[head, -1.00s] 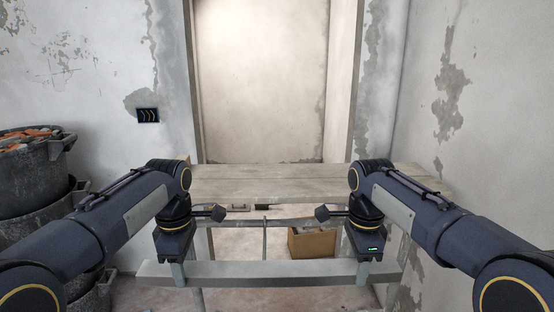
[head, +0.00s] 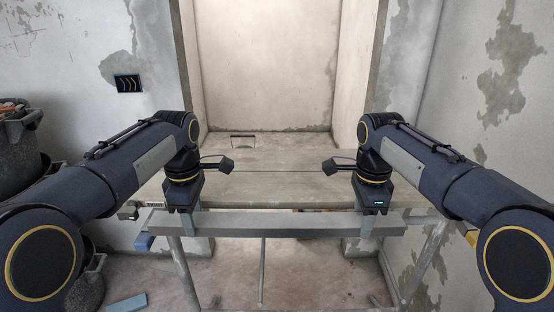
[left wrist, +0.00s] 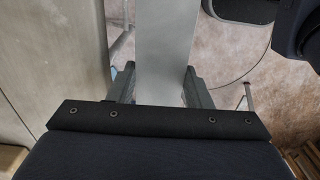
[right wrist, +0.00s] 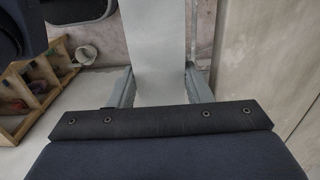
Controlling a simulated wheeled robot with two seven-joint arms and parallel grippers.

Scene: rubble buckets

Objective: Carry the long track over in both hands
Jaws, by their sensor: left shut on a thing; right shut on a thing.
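The long track (head: 275,224) is a straight grey metal bar. It lies level across the head view, in front of the near edge of a wooden-topped trestle table (head: 270,185). My left gripper (head: 187,222) is shut on the track left of its middle. My right gripper (head: 367,222) is shut on it right of its middle. In the left wrist view the track (left wrist: 163,50) runs between the two fingers. In the right wrist view the track (right wrist: 153,45) also runs between the fingers. I cannot tell whether the track touches the table.
The tabletop is mostly bare. A black handled tool (head: 243,136) stands at its far edge. Dark rubble buckets (head: 22,160) are stacked at the left. A blue object (head: 144,241) shows below the track's left end. A wooden compartment box (right wrist: 40,85) is in the right wrist view.

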